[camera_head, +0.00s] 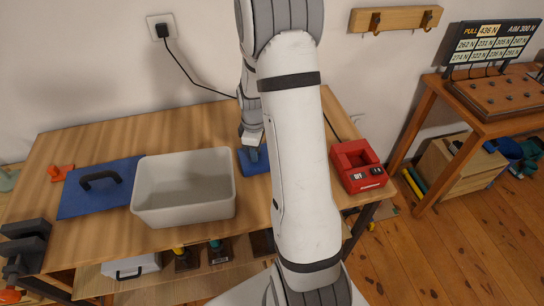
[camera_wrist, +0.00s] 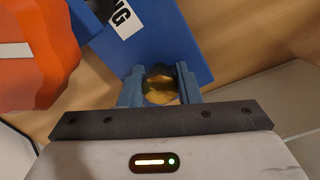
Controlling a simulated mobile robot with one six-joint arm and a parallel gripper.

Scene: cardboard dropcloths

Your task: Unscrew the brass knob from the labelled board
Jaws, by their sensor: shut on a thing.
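The blue labelled board (camera_head: 245,166) lies on the wooden table, partly hidden behind my arm. In the wrist view the board (camera_wrist: 196,45) carries a white label (camera_wrist: 126,20) with black letters, of which "NG" shows. The brass knob (camera_wrist: 160,86) is round and sits between the two blue fingers of my gripper (camera_wrist: 161,88). The fingers are shut on it from both sides. In the head view my gripper (camera_head: 254,153) is small and low over the board, and the knob is hidden there.
A grey-white bin (camera_head: 146,208) stands left of the board, beside a blue panel (camera_head: 72,200) with a dark handle. A red box (camera_head: 358,167) is at the table's right edge. An orange object (camera_wrist: 36,50) is close on the left in the wrist view.

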